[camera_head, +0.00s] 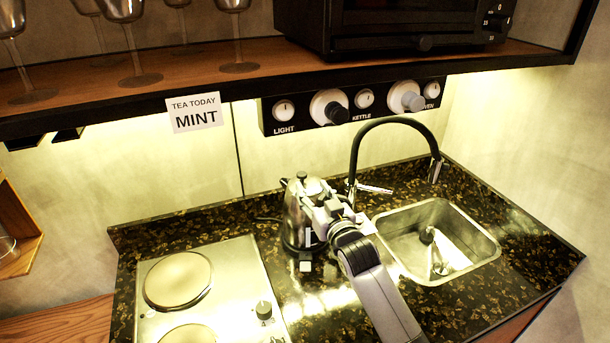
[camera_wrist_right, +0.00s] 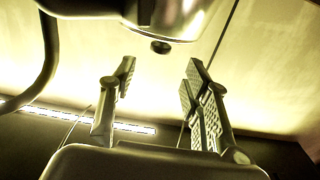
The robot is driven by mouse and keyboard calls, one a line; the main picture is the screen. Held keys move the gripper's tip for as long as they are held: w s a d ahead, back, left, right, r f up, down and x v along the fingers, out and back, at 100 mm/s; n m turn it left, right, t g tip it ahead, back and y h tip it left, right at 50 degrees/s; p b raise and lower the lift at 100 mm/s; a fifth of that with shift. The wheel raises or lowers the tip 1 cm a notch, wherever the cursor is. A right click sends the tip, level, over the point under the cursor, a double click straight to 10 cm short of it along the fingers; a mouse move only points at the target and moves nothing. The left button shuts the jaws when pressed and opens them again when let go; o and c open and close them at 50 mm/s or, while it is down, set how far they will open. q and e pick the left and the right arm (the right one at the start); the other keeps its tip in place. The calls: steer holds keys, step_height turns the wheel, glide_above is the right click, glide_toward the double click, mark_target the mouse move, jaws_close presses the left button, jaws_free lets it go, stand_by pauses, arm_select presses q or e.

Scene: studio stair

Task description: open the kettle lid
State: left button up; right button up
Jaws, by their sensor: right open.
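The metal kettle (camera_head: 295,212) stands on the dark counter, left of the sink, partly hidden behind my right gripper. Its lid looks closed, with a small knob (camera_head: 302,176) on top. My right gripper (camera_head: 318,203) is at the kettle's right side near the top; whether it touches cannot be told from the head view. In the right wrist view the shiny kettle (camera_wrist_right: 175,18) appears upside down at the top edge, with a dark round knob (camera_wrist_right: 160,47). My open, empty right fingers (camera_wrist_right: 160,75) lie either side of that knob's line, apparently just short of it. My left gripper is not in view.
A black tap (camera_head: 355,150) arches close behind and right of the kettle, over the steel sink (camera_head: 392,222). A hob (camera_head: 225,272) lies to the left. A wooden shelf (camera_head: 200,75) with glasses hangs above, and a knob panel (camera_head: 350,103) is on the wall.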

mark_target(304, 177)
steer(key=shift+p+x, duration=0.3)
steer(key=shift+x, duration=2.85)
steer(key=shift+c, duration=0.4)
jaws_close()
